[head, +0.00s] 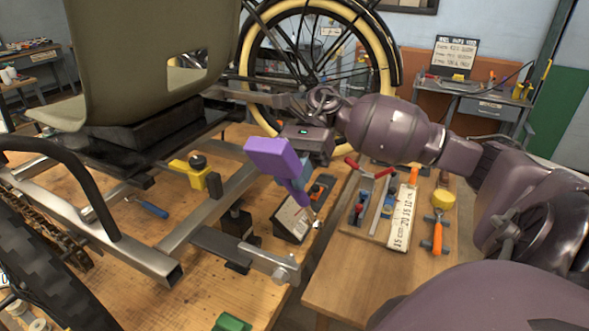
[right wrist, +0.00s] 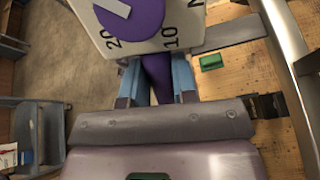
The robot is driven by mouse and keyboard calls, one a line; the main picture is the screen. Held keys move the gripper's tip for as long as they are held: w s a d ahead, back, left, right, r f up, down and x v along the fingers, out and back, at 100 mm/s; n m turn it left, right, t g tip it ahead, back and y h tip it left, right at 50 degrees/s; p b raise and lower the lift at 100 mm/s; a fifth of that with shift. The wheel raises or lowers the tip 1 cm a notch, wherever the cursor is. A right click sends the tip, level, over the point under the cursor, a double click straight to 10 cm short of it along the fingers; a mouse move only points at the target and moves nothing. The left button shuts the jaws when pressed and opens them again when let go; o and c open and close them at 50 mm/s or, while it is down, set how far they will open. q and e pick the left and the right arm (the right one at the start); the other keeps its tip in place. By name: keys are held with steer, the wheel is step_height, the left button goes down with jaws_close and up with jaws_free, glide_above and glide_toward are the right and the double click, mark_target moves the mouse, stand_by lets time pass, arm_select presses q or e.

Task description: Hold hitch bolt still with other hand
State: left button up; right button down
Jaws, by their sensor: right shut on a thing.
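My right gripper (head: 297,168) is shut on a purple-handled tool (head: 270,154). In the right wrist view, its blue fingers (right wrist: 157,80) clasp the purple shaft (right wrist: 158,72). A white dial plate (right wrist: 160,22) with numbers lies just beyond the fingers and partly hides what is past it. The hitch bolt (head: 281,274) is a small silver bolt at the end of the grey hitch bar (head: 235,250). The tool is above and behind the bolt in the head view, apart from it. My left gripper is not in view.
The trike frame (head: 200,215) and its seat (head: 150,60) fill the left of the wooden bench. A yellow clamp (head: 192,172) and blue-handled screwdriver (head: 148,206) are near it. A green block (head: 232,322) lies at the front. A tool tray (head: 345,225) sits on the right-hand table.

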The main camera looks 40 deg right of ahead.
steer(key=shift+s+a+f+t+h+p, duration=0.2)
steer(key=shift+s+a+t+h+p, duration=0.4)
steer(key=shift+a+h, duration=0.75)
steer(key=shift+s+a+f+t+h+p, duration=0.35)
steer(key=shift+s+a+h+p, duration=0.35)
steer(key=shift+a+h, duration=0.6)
steer(key=shift+s+a+f+t+h+p, duration=0.1)
steer(key=shift+s+a+t+h+p, duration=0.55)
steer(key=shift+a+h, duration=0.7)
steer(key=shift+a+f+h+b, duration=0.3)
steer(key=shift+a+f+b, duration=0.3)
steer(key=shift+b, duration=0.3)
steer(key=f+h+b, duration=0.1)
steer(key=a+f+t+h+b, duration=0.1)
steer(key=h+b, duration=0.1)
steer(key=shift+s+a+t, duration=0.3)
